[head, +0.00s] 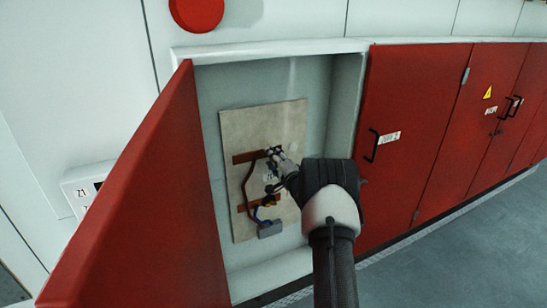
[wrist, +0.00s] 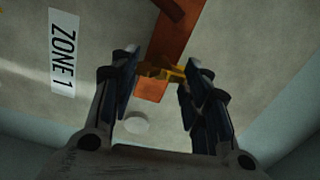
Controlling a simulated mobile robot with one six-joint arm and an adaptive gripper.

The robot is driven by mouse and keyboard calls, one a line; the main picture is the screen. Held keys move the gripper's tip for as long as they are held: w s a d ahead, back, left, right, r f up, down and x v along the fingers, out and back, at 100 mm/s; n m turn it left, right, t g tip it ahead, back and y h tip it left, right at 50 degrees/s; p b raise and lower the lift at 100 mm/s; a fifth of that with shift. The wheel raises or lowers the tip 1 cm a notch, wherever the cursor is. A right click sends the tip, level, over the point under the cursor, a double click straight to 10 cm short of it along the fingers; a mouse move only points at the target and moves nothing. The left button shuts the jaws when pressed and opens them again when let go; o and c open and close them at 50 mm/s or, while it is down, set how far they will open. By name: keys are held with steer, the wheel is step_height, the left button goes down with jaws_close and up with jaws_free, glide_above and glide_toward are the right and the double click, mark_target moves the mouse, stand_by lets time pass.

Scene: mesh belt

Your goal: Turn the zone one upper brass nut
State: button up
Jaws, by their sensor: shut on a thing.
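The zone one cabinet stands open, with a pale mounting board (head: 237,125) on its back wall. An upper copper bar (head: 243,157) and a lower copper bar (head: 240,208) cross the board. My gripper (head: 276,156) reaches in to the right part of the upper bar. In the wrist view, the small yellow brass nut (wrist: 164,73) sits between the fingertips of my gripper (wrist: 163,68), in front of the orange-brown copper bar (wrist: 172,40). The gripper is shut on the nut. In the head view the nut is too small and too covered to make out.
A red door (head: 150,210) hangs open at the left. A shut red door (head: 410,135) with a black handle is close to the right of my arm. A grey box (head: 270,229) with blue and yellow wires is low on the board. A ZONE 1 label (wrist: 64,50) shows in the wrist view.

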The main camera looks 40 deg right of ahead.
steer(key=shift+m, duration=0.5)
steer(key=o, duration=1.1)
steer(key=shift+c, duration=0.2)
steer(key=shift+s, duration=0.1)
steer(key=v, duration=1.1)
steer(key=shift+s, duration=0.4)
